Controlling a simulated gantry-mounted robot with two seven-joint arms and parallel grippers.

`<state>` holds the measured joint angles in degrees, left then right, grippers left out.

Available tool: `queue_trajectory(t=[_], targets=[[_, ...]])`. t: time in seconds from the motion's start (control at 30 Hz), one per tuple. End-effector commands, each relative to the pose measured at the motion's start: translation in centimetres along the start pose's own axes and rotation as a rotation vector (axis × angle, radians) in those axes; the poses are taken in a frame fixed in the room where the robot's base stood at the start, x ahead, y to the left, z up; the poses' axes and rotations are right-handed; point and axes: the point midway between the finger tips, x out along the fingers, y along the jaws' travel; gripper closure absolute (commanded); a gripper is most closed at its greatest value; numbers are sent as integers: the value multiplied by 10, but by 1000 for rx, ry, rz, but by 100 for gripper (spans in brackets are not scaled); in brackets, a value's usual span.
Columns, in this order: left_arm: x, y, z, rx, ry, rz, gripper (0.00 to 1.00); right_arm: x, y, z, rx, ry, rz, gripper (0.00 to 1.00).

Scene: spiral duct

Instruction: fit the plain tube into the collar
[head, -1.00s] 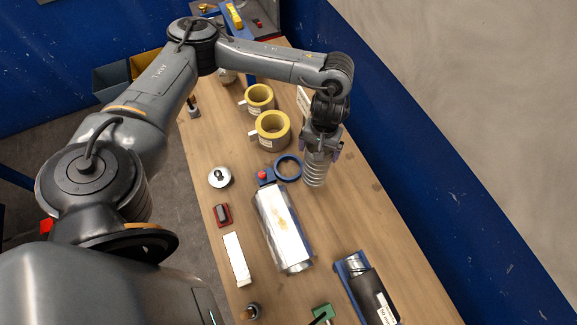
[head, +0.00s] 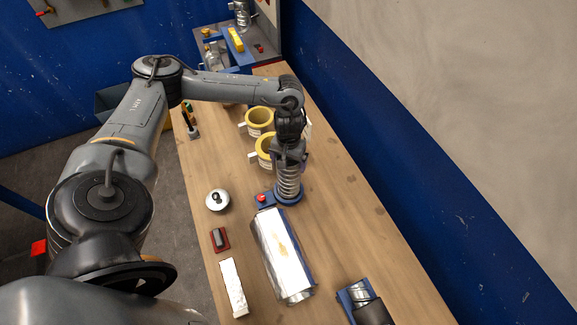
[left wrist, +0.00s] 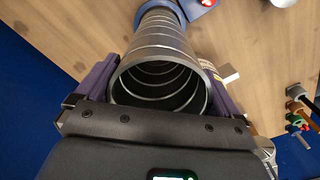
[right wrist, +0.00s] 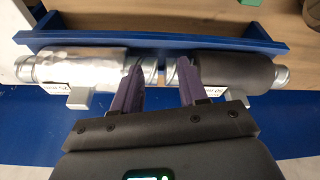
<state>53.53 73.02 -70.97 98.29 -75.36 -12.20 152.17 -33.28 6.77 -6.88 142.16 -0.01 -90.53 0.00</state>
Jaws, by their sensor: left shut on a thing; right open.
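The plain tube (head: 289,180), bare spiral metal, stands about upright below my left gripper (head: 289,155), which is shut on it. In the left wrist view, the plain tube (left wrist: 165,50) shows its open near end between the purple fingers. The blue ring collar (head: 296,199) lies on the bench. The tube's lower end overlaps the ring in the head view; I cannot tell whether it is inside or just above. My right gripper (right wrist: 158,68) is open and empty, in front of a blue cradle (right wrist: 160,42) with a foil-wrapped tube (right wrist: 85,67) and a black-wrapped tube (right wrist: 235,70).
A red button (head: 261,198) sits on the blue block beside the collar. A round silver lid (head: 217,199), a red-based block (head: 219,239) and a white strip (head: 233,287) line the left edge.

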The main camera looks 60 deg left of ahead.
Motion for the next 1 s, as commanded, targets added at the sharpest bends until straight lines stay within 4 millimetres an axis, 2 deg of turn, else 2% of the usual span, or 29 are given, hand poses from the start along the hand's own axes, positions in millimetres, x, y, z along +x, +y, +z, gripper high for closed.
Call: queue_trajectory(t=[0.3, 0.73, 0.77, 0.8, 1.0], targets=[[33, 0, 0, -2, 1, 0, 68, -6, 0, -2, 3, 0, -2, 57], [39, 0, 0, -1, 0, -1, 68, -6, 1, -2, -2, -1, 2, 57], [39, 0, 0, 0, -1, -1, 3, -6, 1, -2, -3, -1, 3, 57], [39, 0, 0, 0, 0, -1, 0, -6, 1, -2, -4, -1, 3, 57], [39, 0, 0, 0, 0, -1, 0, -5, 2, -1, -6, -2, 5, 57]])
